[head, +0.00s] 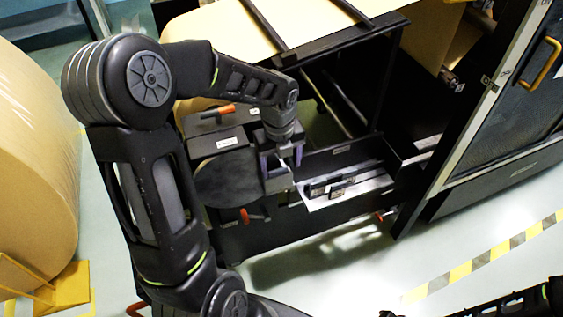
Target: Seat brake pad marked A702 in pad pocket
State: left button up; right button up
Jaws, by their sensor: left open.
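My left gripper (284,160) reaches down from my left arm over the brake unit. It is open, and its fingertips are close to the grey caliper-like block (279,183) beside a dark round disc (222,182). The pad pocket itself cannot be made out; the gripper and wrist partly cover this area. Dark brake pads (341,188) with small pale labels lie on a light tray (318,204) just right of the gripper. The labels are too small to read, so I cannot tell which pad is A702.
A black machine frame (385,90) with kraft paper (230,32) stands behind. An orange-handled tool (218,112) lies on the housing left of the gripper. A large kraft roll (35,165) is at far left, a door (520,95) at right.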

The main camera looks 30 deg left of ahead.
pick_arm(q)
jog(key=shift+s+a+r+g, duration=0.1)
jog(key=shift+s+r+g, duration=0.05)
jog(key=shift+r, duration=0.25)
jog(key=shift+s+a+r+g, duration=0.1)
jog(key=shift+r+g, duration=0.05)
jog(key=shift+r, duration=0.25)
jog(key=r, duration=0.6)
jog(key=shift+d+p, duration=0.3)
jog(key=shift+r+n, duration=0.1)
jog(key=shift+n, duration=0.2)
